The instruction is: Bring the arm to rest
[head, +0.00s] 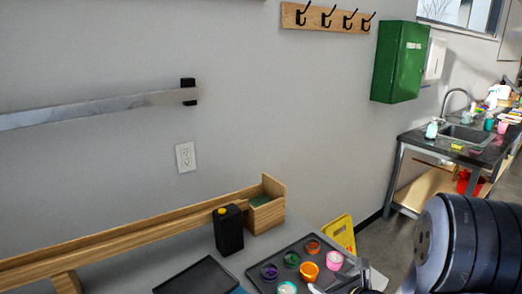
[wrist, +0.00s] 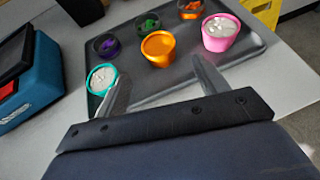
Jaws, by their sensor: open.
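My gripper (wrist: 158,72) shows in the wrist view with its two metal fingers spread apart and nothing between them. It is over the near part of a dark tray (wrist: 255,50) that holds several small cups. An orange cup (wrist: 159,48) stands just beyond the fingertips. A pink cup (wrist: 220,33) is beyond the right finger, and a teal cup (wrist: 102,80) is close beside the left finger. In the head view my dark arm fills the lower right corner, and the gripper is mostly cut off at the bottom edge.
The tray (head: 258,270) lies on a grey table below the wall. A black bottle (head: 229,232) and a wooden box (head: 266,214) stand behind it. A yellow object (head: 340,232) is beyond the tray. A sink counter (head: 465,138) stands at the far right, with open floor before it.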

